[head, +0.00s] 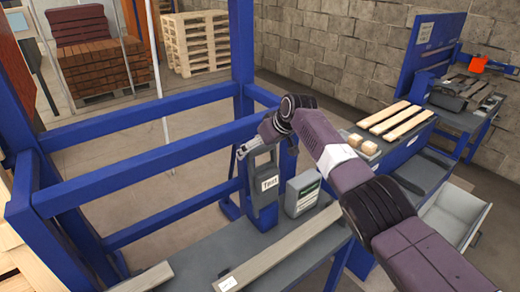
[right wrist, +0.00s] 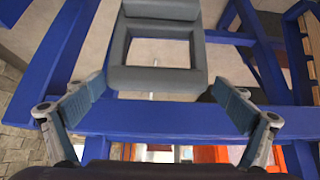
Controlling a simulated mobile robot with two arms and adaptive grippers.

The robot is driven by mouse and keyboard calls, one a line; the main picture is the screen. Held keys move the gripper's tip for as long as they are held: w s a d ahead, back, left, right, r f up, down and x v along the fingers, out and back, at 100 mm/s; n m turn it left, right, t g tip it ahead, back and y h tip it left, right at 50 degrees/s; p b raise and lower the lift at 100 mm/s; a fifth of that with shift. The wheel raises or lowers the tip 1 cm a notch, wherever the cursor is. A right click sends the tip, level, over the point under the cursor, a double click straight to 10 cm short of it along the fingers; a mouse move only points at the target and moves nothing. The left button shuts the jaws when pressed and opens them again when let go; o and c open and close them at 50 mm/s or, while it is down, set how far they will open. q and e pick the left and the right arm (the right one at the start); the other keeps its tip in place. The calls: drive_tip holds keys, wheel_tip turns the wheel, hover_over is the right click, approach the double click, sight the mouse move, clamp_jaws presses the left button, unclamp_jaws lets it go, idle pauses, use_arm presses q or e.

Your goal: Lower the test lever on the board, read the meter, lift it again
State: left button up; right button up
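In the right wrist view a grey loop-shaped handle (right wrist: 155,77), which looks like the test lever, fills the upper middle. My right gripper (head: 266,146) is at the top of the board. In the right wrist view my right gripper (right wrist: 157,92) is open, with one finger on each side of the handle's lower end and gaps between. My left gripper is out of view.
Blue gantry beams (head: 150,111) run left of and behind the board. Wooden planks (head: 275,253) lie on the grey bench (head: 205,262). An open drawer (head: 455,214) and a side table with wooden pieces (head: 392,122) are at the right.

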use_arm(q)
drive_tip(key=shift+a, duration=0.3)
use_arm(e)
drive_tip(key=shift+d+f, duration=0.1)
drive_tip(key=shift+d, duration=0.05)
drive_tip(key=shift+s+d, duration=0.1)
drive_tip(key=shift+s, duration=0.05)
drive_tip(key=shift+v, duration=0.95)
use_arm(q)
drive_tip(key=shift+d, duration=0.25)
use_arm(e)
drive_tip(key=v, duration=1)
